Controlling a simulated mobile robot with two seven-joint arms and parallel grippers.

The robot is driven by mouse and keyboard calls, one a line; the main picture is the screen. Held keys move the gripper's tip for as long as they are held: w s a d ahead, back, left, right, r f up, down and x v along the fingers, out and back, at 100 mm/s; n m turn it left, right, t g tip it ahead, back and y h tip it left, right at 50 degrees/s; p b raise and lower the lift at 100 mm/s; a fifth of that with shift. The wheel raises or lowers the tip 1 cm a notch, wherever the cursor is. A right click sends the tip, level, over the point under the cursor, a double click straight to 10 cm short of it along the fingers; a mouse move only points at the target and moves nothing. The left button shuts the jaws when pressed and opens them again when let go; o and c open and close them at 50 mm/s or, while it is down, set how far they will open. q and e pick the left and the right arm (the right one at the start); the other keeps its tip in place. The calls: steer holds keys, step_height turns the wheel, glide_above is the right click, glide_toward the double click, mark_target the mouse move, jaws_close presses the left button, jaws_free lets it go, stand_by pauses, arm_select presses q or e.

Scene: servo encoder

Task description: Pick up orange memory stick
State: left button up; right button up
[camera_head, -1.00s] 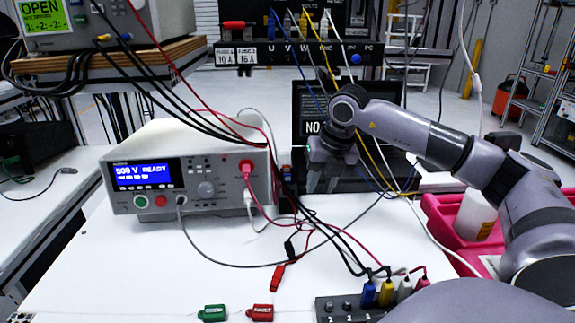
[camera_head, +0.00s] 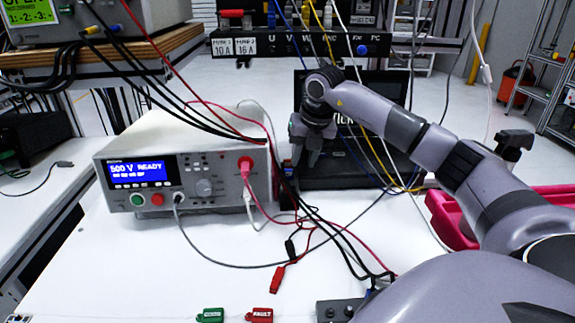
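My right gripper (camera_head: 305,162) points down just right of the white test instrument (camera_head: 185,175), in front of the dark laptop-like screen (camera_head: 350,150). Its two fingers look apart, with nothing visible between them. I cannot make out an orange memory stick for certain. A small dark item with blue and red parts (camera_head: 287,190) stands below the gripper by the instrument's right side, partly behind cables. My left gripper is not in view.
Red and black cables run from the instrument across the white table (camera_head: 130,270). Green (camera_head: 210,315) and red (camera_head: 260,314) labelled tags lie at the front edge. A pink bin (camera_head: 450,220) stands at right. A dark socket panel (camera_head: 285,46) is above.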

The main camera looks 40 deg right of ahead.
mark_target(288, 160)
steer(key=shift+w+d+p, duration=0.15)
steer(key=shift+w+p, duration=0.05)
steer(key=shift+w, duration=1)
steer(key=shift+w+d+p, duration=0.1)
steer(key=shift+w+p, duration=0.1)
steer(key=shift+w, duration=1)
steer(key=shift+x, duration=1.55)
steer(key=shift+w, duration=0.1)
jaws_close()
